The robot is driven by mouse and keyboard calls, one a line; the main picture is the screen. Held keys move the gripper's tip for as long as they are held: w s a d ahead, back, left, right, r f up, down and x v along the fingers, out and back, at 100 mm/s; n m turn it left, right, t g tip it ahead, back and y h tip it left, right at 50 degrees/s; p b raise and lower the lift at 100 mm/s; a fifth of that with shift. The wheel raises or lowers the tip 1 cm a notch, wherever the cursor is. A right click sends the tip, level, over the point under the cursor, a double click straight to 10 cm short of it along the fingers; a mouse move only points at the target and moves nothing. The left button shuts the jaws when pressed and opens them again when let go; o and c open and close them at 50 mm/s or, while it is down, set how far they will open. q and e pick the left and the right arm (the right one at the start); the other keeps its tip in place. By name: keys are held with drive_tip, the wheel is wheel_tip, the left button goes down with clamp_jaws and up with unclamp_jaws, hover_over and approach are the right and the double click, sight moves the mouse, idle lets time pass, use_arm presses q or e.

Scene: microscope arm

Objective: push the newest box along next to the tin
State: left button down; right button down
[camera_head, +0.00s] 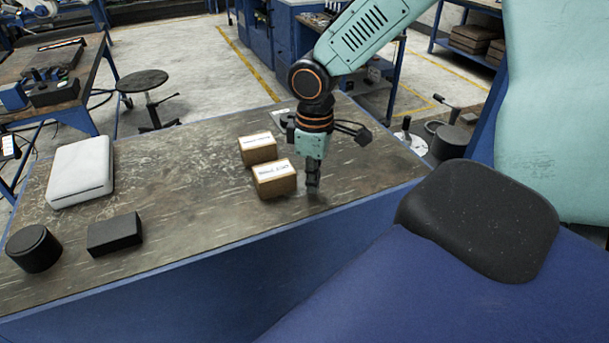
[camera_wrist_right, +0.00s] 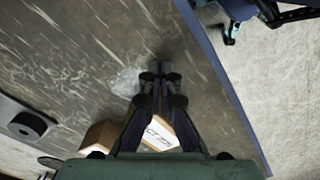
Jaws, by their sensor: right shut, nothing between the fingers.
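Two small cardboard boxes with white labels stand on the worktable, a farther one (camera_head: 257,149) and a nearer one (camera_head: 274,179), close together. The label print is too small to read in the head view, so I cannot tell which is newest. A dark round tin-like cylinder (camera_head: 34,249) stands at the table's left end. My right gripper (camera_head: 313,188) is shut and empty, pointing down just right of the nearer box; I cannot tell if it touches. In the right wrist view its fingers (camera_wrist_right: 160,76) partly cover a labelled box (camera_wrist_right: 160,134). My left gripper is out of view.
A black block (camera_head: 115,234) lies right of the cylinder, and a white case (camera_head: 81,172) lies behind them. The worktable (camera_head: 190,205) is bare between the boxes and the black block. Its front edge runs close below the boxes and gripper.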

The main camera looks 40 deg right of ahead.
drive_tip(key=shift+w+a+f, duration=0.1)
drive_tip(key=shift+w+a, duration=0.05)
drive_tip(key=shift+w, duration=0.55)
drive_tip(key=shift+w+a, duration=0.15)
drive_tip(key=shift+w, duration=0.05)
drive_tip(key=shift+w+a, duration=0.1)
drive_tip(key=shift+a, duration=0.2)
drive_tip(key=shift+s, duration=0.2)
drive_tip(key=shift+d, duration=0.1)
